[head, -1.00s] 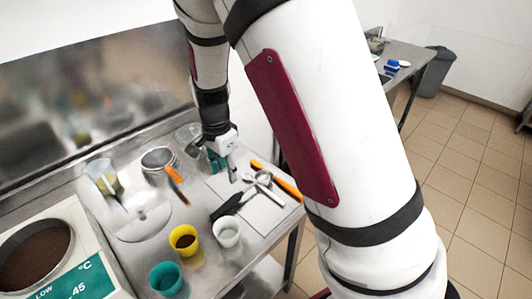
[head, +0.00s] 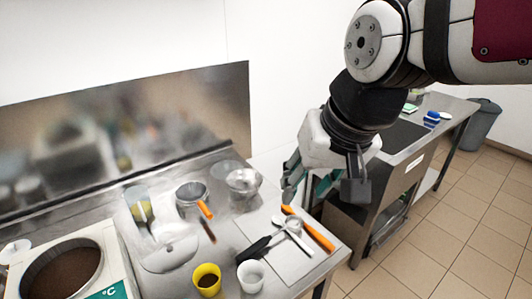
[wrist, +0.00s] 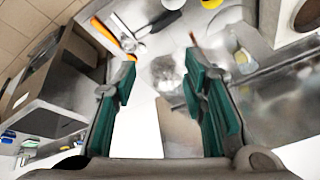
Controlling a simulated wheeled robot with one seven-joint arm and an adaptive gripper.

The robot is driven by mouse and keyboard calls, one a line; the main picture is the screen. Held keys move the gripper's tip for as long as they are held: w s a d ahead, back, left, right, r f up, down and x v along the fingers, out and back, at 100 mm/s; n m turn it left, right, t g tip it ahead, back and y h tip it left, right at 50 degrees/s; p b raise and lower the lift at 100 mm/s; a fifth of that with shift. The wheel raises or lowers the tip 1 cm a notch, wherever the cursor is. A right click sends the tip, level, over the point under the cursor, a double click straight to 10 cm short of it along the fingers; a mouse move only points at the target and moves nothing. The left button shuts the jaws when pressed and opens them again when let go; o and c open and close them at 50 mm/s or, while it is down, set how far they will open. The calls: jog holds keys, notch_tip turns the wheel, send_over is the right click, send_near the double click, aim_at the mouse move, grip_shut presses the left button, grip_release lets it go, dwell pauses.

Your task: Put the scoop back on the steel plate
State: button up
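The scoop (head: 293,232), a metal one with a round bowl, lies on the steel plate (head: 298,268) at the right end of the steel worktop. It lies between a black spatula (head: 256,247) and an orange-handled spatula (head: 310,230). My gripper (head: 303,188) is above and behind the plate's right side, clear of the scoop. In the wrist view my gripper (wrist: 160,78) has its two green-padded fingers wide apart with nothing between them. The scoop (wrist: 129,44) also shows there, small, beyond the left finger.
A yellow cup (head: 207,281) and a white cup (head: 251,277) stand left of the plate. A sieve with an orange handle (head: 192,193) and a clear bowl (head: 243,183) are behind. A second steel table (head: 400,135) stands at right, across a gap.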

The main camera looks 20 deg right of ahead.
jog(key=s+n, duration=0.1)
jog(key=s, duration=0.2)
jog(key=s+d+r+n+t, duration=0.1)
jog(key=s, duration=0.1)
jog(key=shift+r+n+h, duration=0.1)
jog(key=shift+n+h, duration=0.2)
jog(key=shift+h, duration=0.1)
jog(key=shift+a, duration=0.1)
dwell(1.0)
